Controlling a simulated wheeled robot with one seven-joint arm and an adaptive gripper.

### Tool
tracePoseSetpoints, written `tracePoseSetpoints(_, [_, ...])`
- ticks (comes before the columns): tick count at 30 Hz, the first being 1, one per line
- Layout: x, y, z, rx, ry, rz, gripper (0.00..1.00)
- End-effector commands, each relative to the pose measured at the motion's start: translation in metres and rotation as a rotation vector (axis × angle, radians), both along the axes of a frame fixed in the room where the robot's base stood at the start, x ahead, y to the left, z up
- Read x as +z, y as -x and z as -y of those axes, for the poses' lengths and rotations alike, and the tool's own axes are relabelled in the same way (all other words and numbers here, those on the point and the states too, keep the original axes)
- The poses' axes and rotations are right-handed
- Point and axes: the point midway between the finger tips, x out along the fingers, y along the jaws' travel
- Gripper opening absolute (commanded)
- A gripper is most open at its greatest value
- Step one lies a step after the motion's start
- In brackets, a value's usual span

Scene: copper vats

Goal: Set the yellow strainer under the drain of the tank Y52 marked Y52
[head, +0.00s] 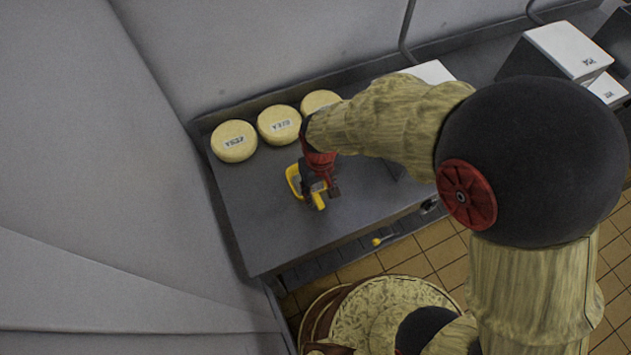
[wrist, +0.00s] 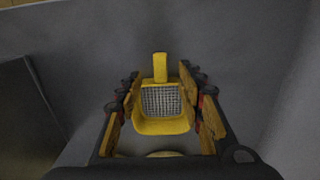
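The yellow strainer (head: 293,181), a scoop with a grey mesh and a short handle, rests on the grey counter. In the wrist view the strainer (wrist: 163,125) lies between the fingers with its handle pointing away. My gripper (head: 320,192) is above it and partly hides it in the head view. In the wrist view my gripper (wrist: 161,76) is open, with gaps between its fingertips and the handle. I cannot make out a tank marked Y52 or its drain.
Three pale yellow cheese wheels with labels, one of them the left wheel (head: 234,141), line the counter's back. White labelled boxes (head: 568,48) stand at upper right. A small yellow-handled fitting (head: 380,240) shows below the counter edge (head: 250,225). The counter's front left is clear.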

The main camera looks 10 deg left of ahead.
Motion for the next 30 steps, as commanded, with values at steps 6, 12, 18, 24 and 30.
tracePoseSetpoints(6, [-0.019,-0.001,0.000,0.000,0.001,-0.001,0.38])
tracePoseSetpoints(12, [-0.048,-0.002,-0.002,0.000,0.001,-0.002,0.38])
tracePoseSetpoints(18, [-0.064,-0.002,-0.002,0.000,0.000,0.000,0.38])
tracePoseSetpoints(24, [-0.063,-0.003,-0.002,0.000,-0.001,0.001,0.37])
tracePoseSetpoints(30, [-0.063,-0.002,-0.002,0.000,0.000,0.000,0.25])
